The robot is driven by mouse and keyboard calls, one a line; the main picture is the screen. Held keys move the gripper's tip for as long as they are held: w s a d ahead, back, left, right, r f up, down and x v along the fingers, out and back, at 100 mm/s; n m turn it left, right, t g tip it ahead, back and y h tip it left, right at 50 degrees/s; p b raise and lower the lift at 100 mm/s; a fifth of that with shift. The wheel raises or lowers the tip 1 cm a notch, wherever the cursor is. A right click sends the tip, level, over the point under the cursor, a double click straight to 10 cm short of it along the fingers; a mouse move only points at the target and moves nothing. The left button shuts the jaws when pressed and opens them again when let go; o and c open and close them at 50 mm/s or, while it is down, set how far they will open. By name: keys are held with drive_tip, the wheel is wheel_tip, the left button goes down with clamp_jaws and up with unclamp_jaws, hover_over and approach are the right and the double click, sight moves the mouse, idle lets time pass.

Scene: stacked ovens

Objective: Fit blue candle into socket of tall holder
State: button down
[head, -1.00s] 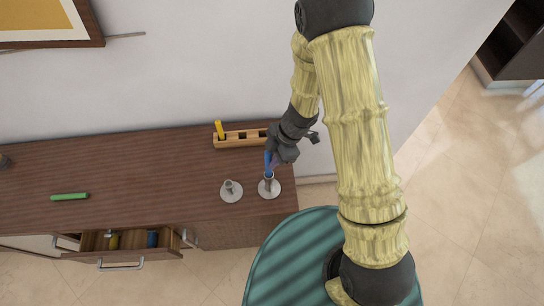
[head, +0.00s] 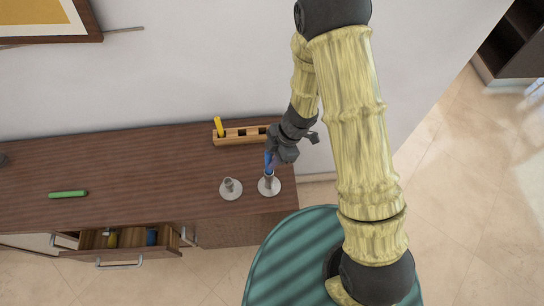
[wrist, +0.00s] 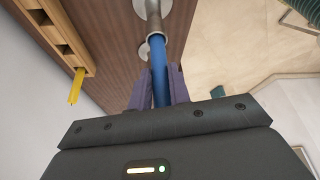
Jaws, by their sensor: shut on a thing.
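My gripper (head: 273,160) is shut on the blue candle (head: 268,163), over the tall holder (head: 269,184) near the right end of the dresser top. In the wrist view, the blue candle (wrist: 161,72) runs from between my fingers (wrist: 158,90) to the tube-shaped socket of the tall holder (wrist: 155,30). The candle's far end meets the socket mouth and looks in line with it. How deep it sits inside is hidden. A shorter holder (head: 231,188) stands just left of the tall one, and its socket looks empty.
A wooden block with square holes (head: 240,135) holds a yellow candle (head: 219,126) near the wall. A green candle (head: 68,194) lies at the left of the dresser top (head: 140,170). An open drawer (head: 125,240) below holds a yellow and a blue thing.

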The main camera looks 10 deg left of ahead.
drive_tip(key=shift+f+b, duration=0.5)
drive_tip(key=shift+f, duration=0.35)
drive_tip(key=c, duration=1.2)
unclamp_jaws()
drive_tip(key=shift+c, duration=0.2)
drive_tip(key=p+v, duration=0.2)
drive_tip(key=v, duration=1.5)
drive_tip(key=shift+r, duration=0.2)
drive_tip(key=shift+w, duration=0.1)
